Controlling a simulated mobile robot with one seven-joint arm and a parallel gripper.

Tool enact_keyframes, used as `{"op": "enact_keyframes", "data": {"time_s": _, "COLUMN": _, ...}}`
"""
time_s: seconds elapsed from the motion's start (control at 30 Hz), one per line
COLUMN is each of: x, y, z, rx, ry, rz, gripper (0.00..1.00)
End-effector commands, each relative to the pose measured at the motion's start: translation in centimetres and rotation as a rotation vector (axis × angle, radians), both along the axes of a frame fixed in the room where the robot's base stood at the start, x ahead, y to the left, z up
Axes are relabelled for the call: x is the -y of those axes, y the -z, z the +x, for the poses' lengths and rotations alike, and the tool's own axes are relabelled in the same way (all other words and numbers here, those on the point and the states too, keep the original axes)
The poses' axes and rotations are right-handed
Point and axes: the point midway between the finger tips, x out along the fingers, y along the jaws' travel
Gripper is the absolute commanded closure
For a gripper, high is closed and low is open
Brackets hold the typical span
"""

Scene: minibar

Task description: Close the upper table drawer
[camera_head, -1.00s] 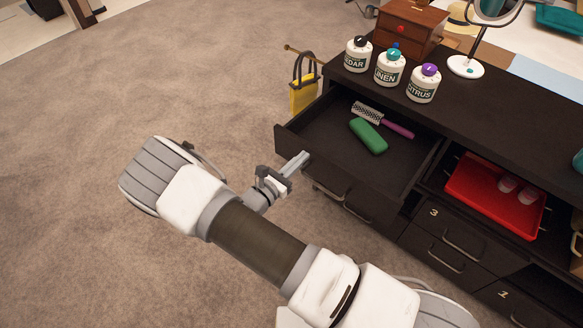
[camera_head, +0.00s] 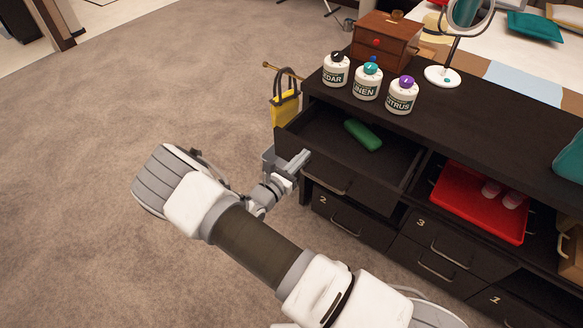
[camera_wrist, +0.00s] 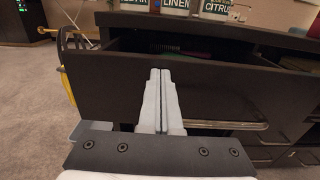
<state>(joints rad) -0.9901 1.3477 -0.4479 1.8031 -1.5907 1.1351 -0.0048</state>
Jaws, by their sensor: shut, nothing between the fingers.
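The upper table drawer (camera_head: 325,172) is dark and partly open at the left end of the black cabinet. A green case (camera_head: 363,135) lies inside it, and the wrist view shows a dark brush (camera_wrist: 168,47) in there too. My gripper (camera_head: 303,158) is shut and empty, with its fingers at the drawer's front panel near the left part. In the wrist view the gripper fingers (camera_wrist: 160,75) point at the drawer front (camera_wrist: 240,90), overlapping its upper edge. They look in contact or very close; I cannot tell which. The drawer's handle is below and right of them.
Bottles labelled Cedar (camera_head: 336,72), Linen (camera_head: 367,84) and Citrus (camera_head: 402,98) stand on the cabinet top, with a wooden box (camera_head: 385,42) and a mirror (camera_head: 443,75) behind. A yellow bag (camera_head: 285,110) hangs at the left end. A red tray (camera_head: 478,205) sits right. Carpet is clear left.

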Motion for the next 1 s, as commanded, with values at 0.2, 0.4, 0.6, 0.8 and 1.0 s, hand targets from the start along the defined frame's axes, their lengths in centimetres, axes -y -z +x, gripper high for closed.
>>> {"op": "enact_keyframes", "data": {"time_s": 0.2, "x": 4.0, "y": 0.2, "z": 4.9, "rx": 0.001, "ry": 0.005, "rz": 0.000, "gripper": 1.00}}
{"op": "enact_keyframes", "data": {"time_s": 0.4, "x": 7.4, "y": 0.2, "z": 9.2, "rx": 0.001, "ry": 0.005, "rz": 0.000, "gripper": 1.00}}
{"op": "enact_keyframes", "data": {"time_s": 0.6, "x": 10.1, "y": 0.2, "z": 12.8, "rx": 0.001, "ry": 0.002, "rz": 0.000, "gripper": 1.00}}
{"op": "enact_keyframes", "data": {"time_s": 0.8, "x": 12.0, "y": 0.2, "z": 15.3, "rx": 0.001, "ry": 0.001, "rz": 0.001, "gripper": 1.00}}
{"op": "enact_keyframes", "data": {"time_s": 1.0, "x": 12.9, "y": 0.1, "z": 16.5, "rx": -0.001, "ry": 0.000, "rz": -0.001, "gripper": 1.00}}
